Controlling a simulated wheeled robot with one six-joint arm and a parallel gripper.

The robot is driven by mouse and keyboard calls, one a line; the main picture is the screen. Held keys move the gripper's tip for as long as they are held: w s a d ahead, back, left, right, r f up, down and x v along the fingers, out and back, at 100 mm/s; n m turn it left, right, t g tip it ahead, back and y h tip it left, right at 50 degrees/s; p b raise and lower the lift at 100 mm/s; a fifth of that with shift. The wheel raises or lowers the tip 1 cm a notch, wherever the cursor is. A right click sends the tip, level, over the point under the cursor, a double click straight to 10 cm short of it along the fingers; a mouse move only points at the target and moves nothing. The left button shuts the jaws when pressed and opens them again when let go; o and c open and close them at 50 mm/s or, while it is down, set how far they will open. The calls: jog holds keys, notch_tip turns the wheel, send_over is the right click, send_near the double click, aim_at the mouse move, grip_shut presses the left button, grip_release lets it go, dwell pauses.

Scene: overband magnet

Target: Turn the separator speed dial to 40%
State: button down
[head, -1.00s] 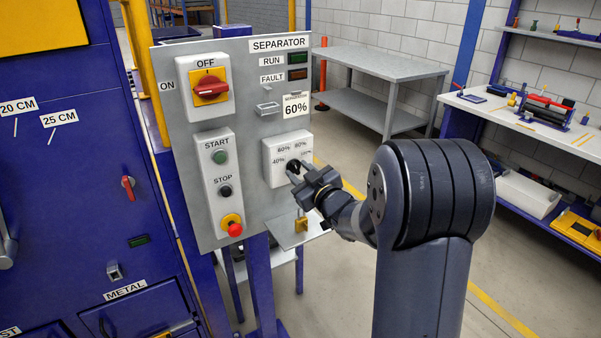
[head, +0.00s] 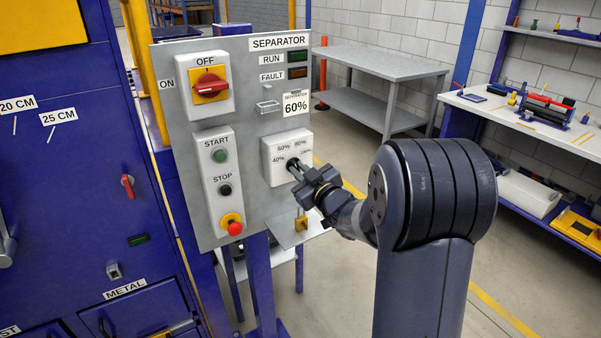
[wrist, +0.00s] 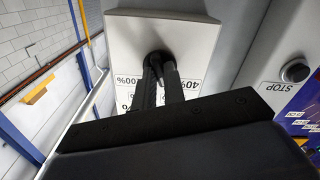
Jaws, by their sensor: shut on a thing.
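The separator speed dial is a small black knob (wrist: 158,58) on a pale box (head: 275,160) marked 40%, 60%, 80% and 100%, on the grey separator panel (head: 258,210). My gripper (head: 294,172) reaches the knob from the lower right and is shut on it. In the wrist view my gripper's two dark fingers (wrist: 160,72) close around the knob. The fingers hide most of the knob, so I cannot tell where its pointer stands.
A yellow padlock (head: 301,222) hangs below the box. A grey table (head: 380,64) stands behind.

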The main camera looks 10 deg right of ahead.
jog(key=shift+f+b, duration=0.15)
jog(key=shift+b, duration=0.15)
jog(key=shift+n+b, duration=3.8)
jog(key=shift+b, duration=0.05)
jog(key=c, duration=1.5)
grip_release()
jog(key=v, duration=1)
jog(key=shift+s+d+p, duration=0.1)
jog(key=shift+s+p, duration=0.3)
